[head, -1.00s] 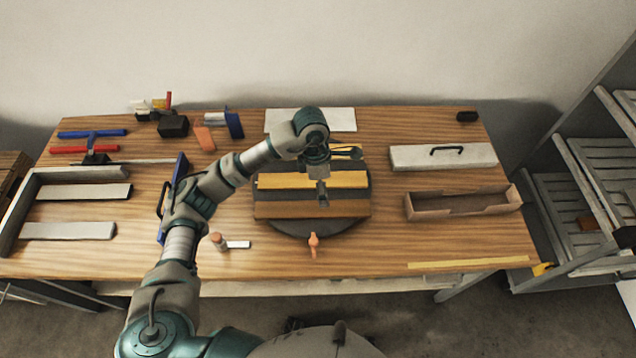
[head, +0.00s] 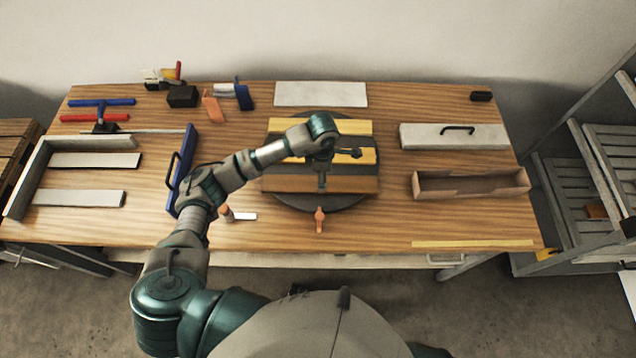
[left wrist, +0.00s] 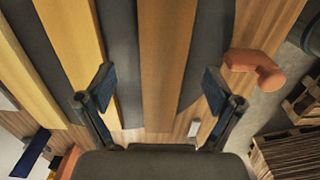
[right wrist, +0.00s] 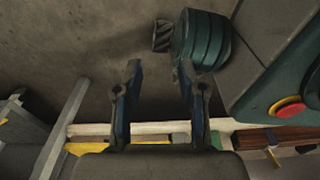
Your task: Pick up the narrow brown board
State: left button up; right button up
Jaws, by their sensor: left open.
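The narrow brown board (head: 350,185) lies flat on a dark grey round turntable (head: 330,204), in front of two yellow boards (head: 350,155). My left gripper (head: 322,187) is above the brown board near its middle, pointing down. In the left wrist view the brown board (left wrist: 165,50) runs between the two spread fingers of my left gripper (left wrist: 158,88). One finger is over the dark gap beside a yellow board (left wrist: 75,45), the other over the dark disc. I cannot tell how high they are. My right gripper (right wrist: 160,75) is open and empty, away from the bench.
An orange handle (head: 319,220) stands at the turntable's front edge. An open brown tray (head: 470,190) and a grey lid with a black handle (head: 455,137) lie to the right. A blue handled tool (head: 182,170) lies left, near my left arm. The bench front is mostly clear.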

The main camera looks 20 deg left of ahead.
pick_arm(q)
jog(key=f, duration=0.2)
jog(key=d+f, duration=0.1)
jog(key=f, duration=0.1)
jog(key=shift+s+f, duration=0.1)
jog(key=shift+s, duration=0.05)
jog(key=shift+a, duration=0.3)
jog(key=c, duration=1.4)
pick_arm(e)
jog(key=shift+s+d+f, duration=0.1)
jog(key=shift+s+d, duration=0.2)
jog(key=shift+s, duration=0.2)
jog(key=shift+s+d+f, duration=0.1)
jog(key=shift+s+d, duration=0.2)
jog(key=shift+s, duration=0.2)
pick_arm(q)
jog(key=shift+r, duration=0.45)
notch_tip(320, 180, up, 9)
jog(key=shift+r, duration=0.1)
pick_arm(e)
jog(key=shift+w, duration=0.55)
